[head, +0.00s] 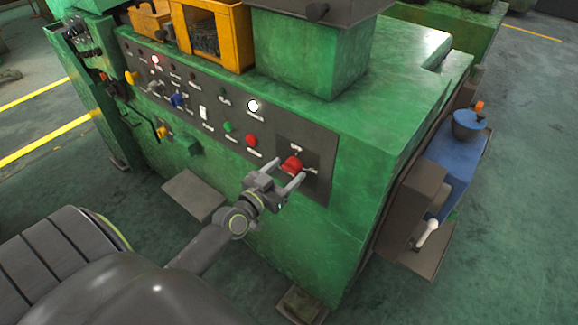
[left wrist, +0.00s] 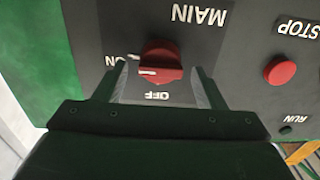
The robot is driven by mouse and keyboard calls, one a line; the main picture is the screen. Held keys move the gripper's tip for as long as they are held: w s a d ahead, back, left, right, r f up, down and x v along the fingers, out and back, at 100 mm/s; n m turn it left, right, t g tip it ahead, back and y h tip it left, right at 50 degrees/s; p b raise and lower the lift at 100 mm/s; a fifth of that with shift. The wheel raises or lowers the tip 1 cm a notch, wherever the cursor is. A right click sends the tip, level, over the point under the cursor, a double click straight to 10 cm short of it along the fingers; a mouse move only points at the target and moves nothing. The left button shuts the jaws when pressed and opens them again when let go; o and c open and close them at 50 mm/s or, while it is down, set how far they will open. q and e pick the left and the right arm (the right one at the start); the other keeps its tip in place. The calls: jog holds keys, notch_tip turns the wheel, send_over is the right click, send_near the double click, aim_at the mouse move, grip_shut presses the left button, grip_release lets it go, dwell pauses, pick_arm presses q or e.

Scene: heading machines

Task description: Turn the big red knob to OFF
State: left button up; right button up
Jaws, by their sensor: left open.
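The big red knob (head: 292,163) sits on the dark MAIN plate at the right end of the green machine's control panel. In the left wrist view the knob (left wrist: 166,58) appears upside down, with its white mark on the left side, towards the ON label (left wrist: 110,60). The OFF label (left wrist: 157,96) is below it in that view. My left gripper (head: 290,172) is open, with its fingers on either side of the knob. In the left wrist view, gaps show between the knob and both fingers (left wrist: 161,72). My right gripper is out of view.
A red STOP button (left wrist: 280,70) and a RUN label (left wrist: 294,119) are beside the plate. The panel (head: 205,98) carries several other buttons and switches. A blue box (head: 458,160) juts from the machine's right side. Green floor (head: 500,230) is open at the right.

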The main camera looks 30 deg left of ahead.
pick_arm(q)
jog(key=shift+w, duration=0.9)
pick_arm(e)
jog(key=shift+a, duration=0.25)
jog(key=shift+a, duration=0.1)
pick_arm(q)
jog(key=c, duration=1)
jog(key=shift+o, duration=0.2)
